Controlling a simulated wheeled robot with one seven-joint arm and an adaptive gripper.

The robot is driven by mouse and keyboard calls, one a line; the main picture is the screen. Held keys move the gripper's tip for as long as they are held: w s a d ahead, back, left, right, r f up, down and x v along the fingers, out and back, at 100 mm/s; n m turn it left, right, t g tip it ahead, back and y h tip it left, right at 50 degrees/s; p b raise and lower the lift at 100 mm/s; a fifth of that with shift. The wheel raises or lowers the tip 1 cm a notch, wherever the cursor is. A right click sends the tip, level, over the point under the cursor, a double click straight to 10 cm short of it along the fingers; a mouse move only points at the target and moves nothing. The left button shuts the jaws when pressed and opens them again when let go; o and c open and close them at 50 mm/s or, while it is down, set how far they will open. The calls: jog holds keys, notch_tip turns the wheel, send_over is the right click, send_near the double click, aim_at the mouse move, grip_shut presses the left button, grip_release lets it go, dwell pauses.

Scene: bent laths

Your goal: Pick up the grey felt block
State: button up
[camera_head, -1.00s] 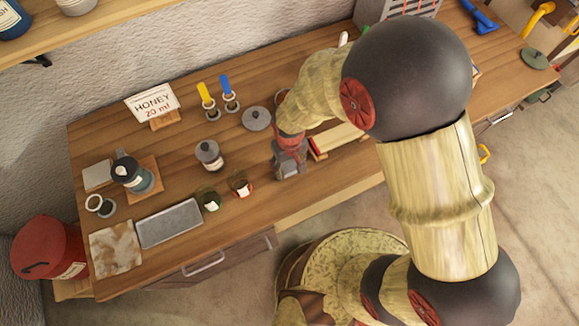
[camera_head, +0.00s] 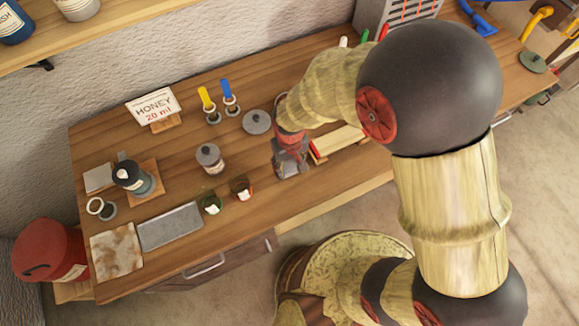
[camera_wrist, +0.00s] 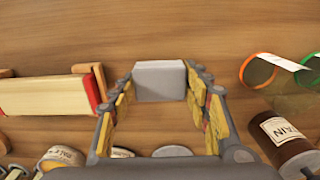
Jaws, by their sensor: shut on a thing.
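The grey felt block (camera_wrist: 159,80) shows in the wrist view as a pale grey block between the two fingers of my gripper (camera_wrist: 162,88). The fingers touch it on its left and right sides, and the gripper is shut on it. In the head view my gripper (camera_head: 290,160) points down at the right of the middle of the wooden worktop (camera_head: 235,235). The block is hard to tell from the grey fingers there. Whether it touches the worktop I cannot tell.
A cream bar with red ends (camera_head: 338,141) lies close right of my gripper. A lidded jar (camera_head: 209,158), a green glass (camera_head: 210,203), a brown jar (camera_head: 241,189) and a round grey lid (camera_head: 257,122) stand to its left. A grey tray (camera_head: 171,227) lies farther left.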

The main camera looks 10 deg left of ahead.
jog(key=s+d+r+p, duration=0.2)
jog(key=s+d+r, duration=0.4)
jog(key=d+r, duration=0.3)
jog(key=shift+s+d+r, duration=0.4)
jog(key=shift+d, duration=1.25)
jog(key=o, duration=0.4)
jog(key=c, duration=0.5)
